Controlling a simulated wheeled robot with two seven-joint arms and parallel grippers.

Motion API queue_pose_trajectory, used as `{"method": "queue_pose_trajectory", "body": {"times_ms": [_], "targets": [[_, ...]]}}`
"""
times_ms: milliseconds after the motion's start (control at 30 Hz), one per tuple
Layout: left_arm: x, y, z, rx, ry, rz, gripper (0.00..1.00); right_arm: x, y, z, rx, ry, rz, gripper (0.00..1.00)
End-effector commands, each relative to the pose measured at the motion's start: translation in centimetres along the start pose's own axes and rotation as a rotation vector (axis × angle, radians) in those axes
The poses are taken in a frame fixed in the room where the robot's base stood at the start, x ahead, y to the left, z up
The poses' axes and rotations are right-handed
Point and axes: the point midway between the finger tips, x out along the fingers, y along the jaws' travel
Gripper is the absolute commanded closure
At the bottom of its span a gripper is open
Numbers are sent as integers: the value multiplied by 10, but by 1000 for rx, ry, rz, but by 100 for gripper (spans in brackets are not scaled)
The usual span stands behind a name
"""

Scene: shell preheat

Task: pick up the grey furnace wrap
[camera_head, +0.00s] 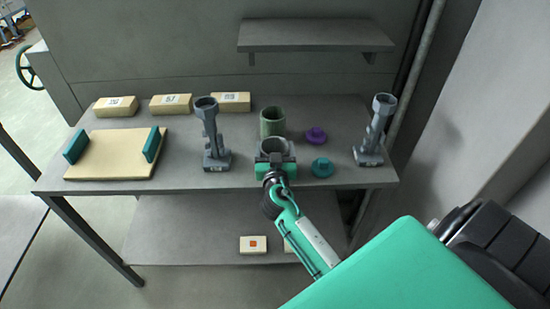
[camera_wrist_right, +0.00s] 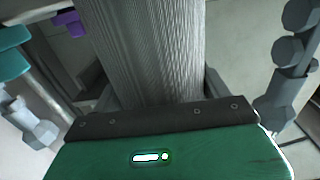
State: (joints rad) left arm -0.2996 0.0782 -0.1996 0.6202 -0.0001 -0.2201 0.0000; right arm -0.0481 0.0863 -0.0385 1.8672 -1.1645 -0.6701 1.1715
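The grey furnace wrap (camera_head: 275,146) is an open-topped grey cylinder near the front edge of the table, in front of a green cylinder (camera_head: 272,122). My right gripper (camera_head: 275,160) is at the wrap, with its green body on the near side. In the right wrist view the wrap (camera_wrist_right: 155,50) shows as a ribbed grey wall between the two dark fingers (camera_wrist_right: 158,88), which appear to press on both sides. The wrap's lower part is hidden in the head view, so I cannot tell whether it touches the table. My left gripper is not in view.
A grey stand (camera_head: 212,135) is left of the wrap; another (camera_head: 376,132) is at the table's right end. Purple (camera_head: 316,135) and teal (camera_head: 322,168) knobbed pieces lie right of the wrap. A beige board (camera_head: 112,160) with teal uprights is at left. A wall shelf (camera_head: 315,37) hangs behind.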

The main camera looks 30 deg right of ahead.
Motion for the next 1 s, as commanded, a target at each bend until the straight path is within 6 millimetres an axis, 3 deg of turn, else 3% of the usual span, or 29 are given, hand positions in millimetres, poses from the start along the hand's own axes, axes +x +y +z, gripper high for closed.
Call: {"method": "queue_pose_trajectory", "body": {"times_ms": [367, 567, 767, 1000], "targets": [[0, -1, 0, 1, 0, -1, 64, 0, 0, -2, 1, 1, 0, 45], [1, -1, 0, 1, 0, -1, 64, 0, 0, -18, 4, 2, 1, 45], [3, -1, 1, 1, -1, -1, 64, 0, 0, -59, 7, 5, 0, 45], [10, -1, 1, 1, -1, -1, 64, 0, 0, -132, 7, 7, 0, 45]]}}
